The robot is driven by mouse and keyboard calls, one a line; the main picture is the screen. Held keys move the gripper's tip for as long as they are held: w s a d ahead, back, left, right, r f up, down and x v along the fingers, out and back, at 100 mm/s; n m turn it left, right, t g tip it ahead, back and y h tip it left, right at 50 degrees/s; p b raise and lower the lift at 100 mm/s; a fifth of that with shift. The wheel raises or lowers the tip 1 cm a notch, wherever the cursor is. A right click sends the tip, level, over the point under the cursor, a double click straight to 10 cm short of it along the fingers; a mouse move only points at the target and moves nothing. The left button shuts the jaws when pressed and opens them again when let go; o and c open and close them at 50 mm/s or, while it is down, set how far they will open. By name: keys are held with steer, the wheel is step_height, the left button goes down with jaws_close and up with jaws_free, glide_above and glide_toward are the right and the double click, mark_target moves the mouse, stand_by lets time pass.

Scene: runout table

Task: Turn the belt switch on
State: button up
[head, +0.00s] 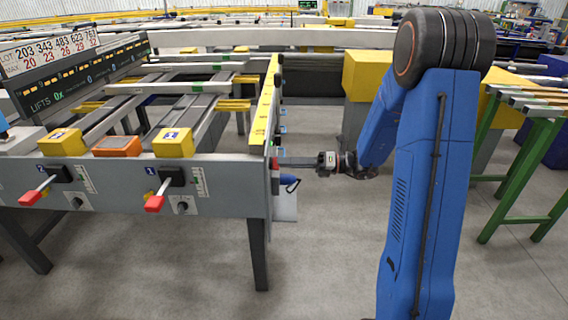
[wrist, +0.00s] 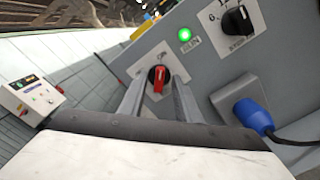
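The likely belt switch is a red rotary knob (wrist: 158,79) on a black base and pale plate, on a grey panel in the wrist view. Its red bar stands nearly upright in the picture. My gripper (wrist: 160,85) is open, with one finger on each side of the knob and a visible gap beside it. In the head view my gripper (head: 287,163) reaches left to the end face of the runout table (head: 232,190). The knob's face is turned away from the head view. A green lamp (wrist: 184,34) beside the knob is lit.
A black selector knob (wrist: 238,20) and a blue plug with cable (wrist: 258,118) sit right of the switch. A control box (wrist: 32,98) is at left. Two red-handled levers (head: 153,203) (head: 32,198) are on the table's front. A green stand (head: 520,160) is at right.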

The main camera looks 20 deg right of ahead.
steer(key=v, duration=1.6)
steer(key=shift+d, duration=0.1)
steer(key=s+a+r+n+g+h, duration=0.2)
steer(key=s+a+n+g+h, duration=0.45)
steer(key=s+a+n, duration=0.7)
steer(key=s+d+r+n+t+h, duration=0.1)
steer(key=s+d+n+t+h, duration=0.1)
steer(key=s+n+h, duration=0.3)
steer(key=s+d+r+n+t+h, duration=0.1)
steer(key=s+n+t+h, duration=0.2)
steer(key=s+n, duration=0.7)
steer(key=shift+d+r+n+t+h, duration=0.3)
steer(key=shift+d+n+t+h, duration=0.1)
steer(key=shift+n+h, duration=0.85)
